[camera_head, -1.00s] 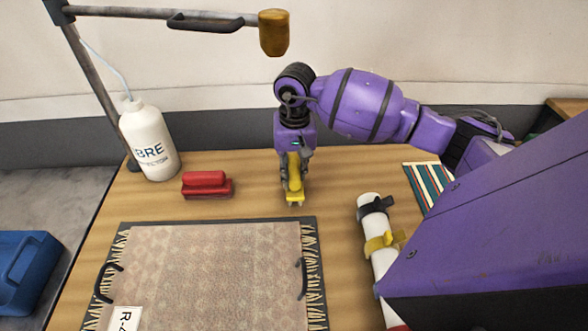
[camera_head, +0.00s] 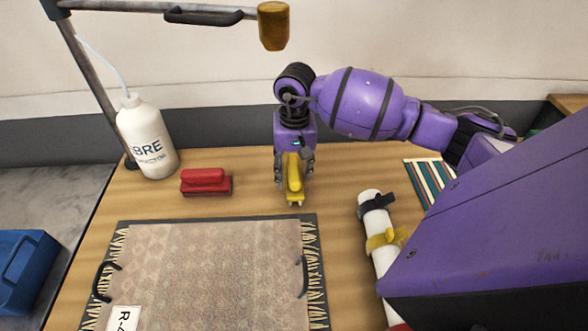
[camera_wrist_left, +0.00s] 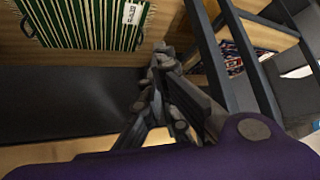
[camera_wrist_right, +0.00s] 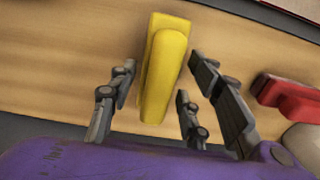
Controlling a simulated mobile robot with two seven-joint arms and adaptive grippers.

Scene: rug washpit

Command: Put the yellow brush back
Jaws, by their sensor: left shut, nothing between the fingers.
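The yellow brush (camera_head: 294,178) rests on the wooden table near its back edge, to the right of the red brush (camera_head: 205,181). In the right wrist view the yellow brush (camera_wrist_right: 165,70) lies between the fingers, with gaps on both sides. My right gripper (camera_head: 294,190) is open around it, pointing down; it also shows in the right wrist view (camera_wrist_right: 158,80). My left gripper (camera_wrist_left: 162,52) is shut and empty, away from the table, seen only in the left wrist view.
A rug on a dark board (camera_head: 312,222) fills the front of the table. A white bottle (camera_head: 146,140) stands at the back left. A white roll with straps (camera_head: 376,220) and a striped cloth (camera_head: 430,180) lie at right. A pole with an overhead arm (camera_head: 150,14) rises at left.

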